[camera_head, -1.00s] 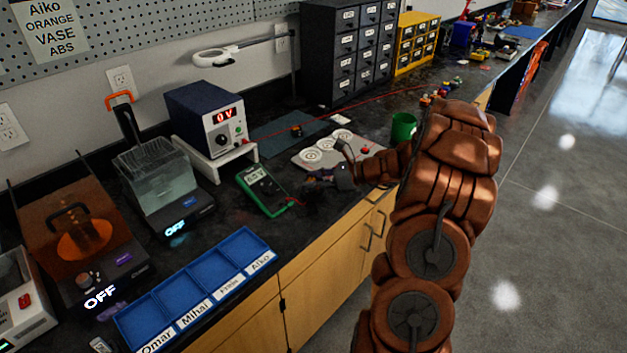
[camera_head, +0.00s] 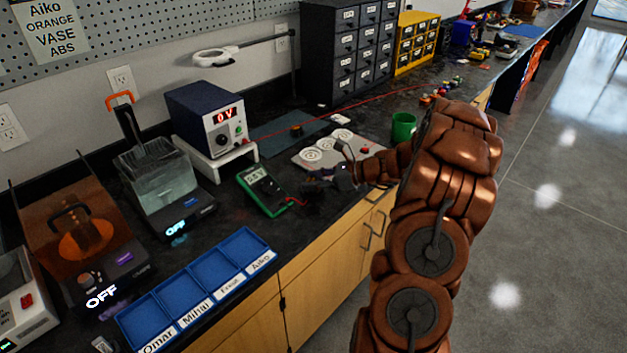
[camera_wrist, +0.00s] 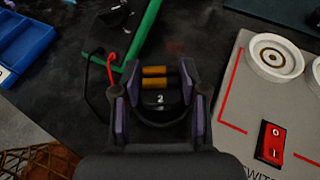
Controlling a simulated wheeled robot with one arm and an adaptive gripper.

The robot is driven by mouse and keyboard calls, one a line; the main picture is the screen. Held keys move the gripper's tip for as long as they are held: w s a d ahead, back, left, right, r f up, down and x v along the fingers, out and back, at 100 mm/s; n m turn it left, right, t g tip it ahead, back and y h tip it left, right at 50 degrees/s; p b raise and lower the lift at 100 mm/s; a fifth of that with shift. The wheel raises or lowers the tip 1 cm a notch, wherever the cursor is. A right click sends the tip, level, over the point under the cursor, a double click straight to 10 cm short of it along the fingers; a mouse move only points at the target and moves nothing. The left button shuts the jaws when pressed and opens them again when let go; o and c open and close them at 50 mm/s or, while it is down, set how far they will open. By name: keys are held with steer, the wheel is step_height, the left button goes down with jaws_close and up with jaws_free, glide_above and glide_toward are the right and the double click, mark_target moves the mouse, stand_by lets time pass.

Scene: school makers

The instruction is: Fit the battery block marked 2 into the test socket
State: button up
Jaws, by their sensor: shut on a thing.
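My gripper (camera_wrist: 158,102) is shut on a dark battery block (camera_wrist: 161,100) marked 2, with two brass-coloured cylindrical contacts at its far end. The block sits between the purple finger pads, with the dark bench beyond it. In the head view my gripper (camera_head: 325,180) is low at the bench's front edge, right of the green multimeter (camera_head: 263,189); the block is too small and dark to make out there. I cannot pick out the test socket in either view. The multimeter's green edge (camera_wrist: 146,38) and a red lead (camera_wrist: 110,72) show close beyond the left finger.
A pale panel (camera_head: 307,164) with round white holders and a red rocker switch (camera_wrist: 272,141) lies right of the gripper. A blue compartment tray (camera_head: 207,277) is at the left front. A power supply (camera_head: 208,118) stands behind, and a green cup (camera_head: 403,126) stands at right.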

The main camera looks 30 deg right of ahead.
steer(key=shift+f, duration=0.6)
steer(key=o, duration=0.9)
steer(key=shift+p+v, duration=0.9)
steer(key=shift+v, duration=1.05)
steer(key=shift+p+v, duration=1.75)
steer(key=shift+v, duration=1.8)
steer(key=shift+a+r, duration=0.1)
